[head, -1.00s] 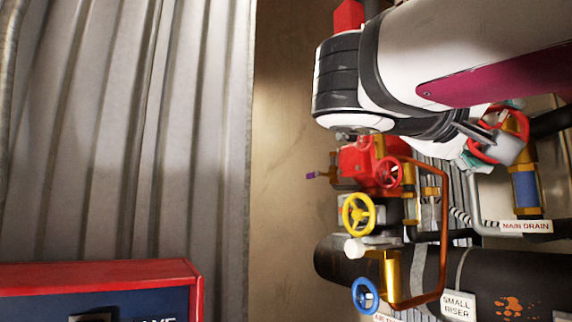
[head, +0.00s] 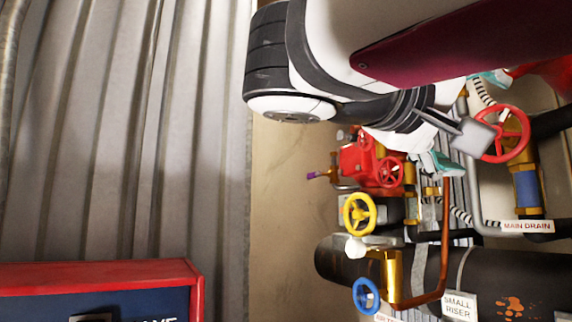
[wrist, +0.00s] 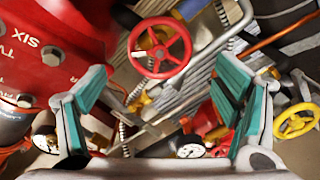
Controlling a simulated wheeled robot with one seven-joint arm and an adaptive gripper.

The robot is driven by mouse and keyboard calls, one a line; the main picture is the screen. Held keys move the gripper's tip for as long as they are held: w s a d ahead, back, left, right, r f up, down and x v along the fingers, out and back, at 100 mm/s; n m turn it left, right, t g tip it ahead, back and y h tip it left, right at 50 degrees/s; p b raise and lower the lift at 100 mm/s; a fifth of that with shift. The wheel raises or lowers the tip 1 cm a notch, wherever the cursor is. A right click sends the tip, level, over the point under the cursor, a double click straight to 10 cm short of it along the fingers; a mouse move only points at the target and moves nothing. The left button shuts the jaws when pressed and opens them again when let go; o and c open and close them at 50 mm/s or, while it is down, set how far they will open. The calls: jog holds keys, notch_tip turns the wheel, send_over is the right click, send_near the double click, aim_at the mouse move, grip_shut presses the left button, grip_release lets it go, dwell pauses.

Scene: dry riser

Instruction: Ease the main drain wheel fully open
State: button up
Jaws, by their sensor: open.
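The main drain wheel is a red spoked handwheel (head: 527,130) on a brass valve at the right of the head view, above the white MAIN DRAIN label (head: 526,226). A red spoked wheel, which looks like the same one, shows whole at the upper middle of the wrist view (wrist: 160,52). My gripper (head: 464,120) is left of the wheel in the head view, its grey bracket overlapping the wheel's left rim. In the wrist view my gripper (wrist: 163,68) has its teal-padded fingers wide apart and empty, with the wheel beyond and between them, apparently untouched.
A yellow wheel (head: 359,214), a smaller red wheel (head: 390,173) and a blue wheel (head: 366,296) sit lower left. A copper pipe (head: 445,235) and a black riser pipe (head: 340,260) run nearby. A large red body (wrist: 45,55) crowds the wrist view's left.

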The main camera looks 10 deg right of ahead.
jog(key=v, duration=0.6)
jog(key=shift+s+a, duration=0.1)
jog(key=shift+a, duration=0.05)
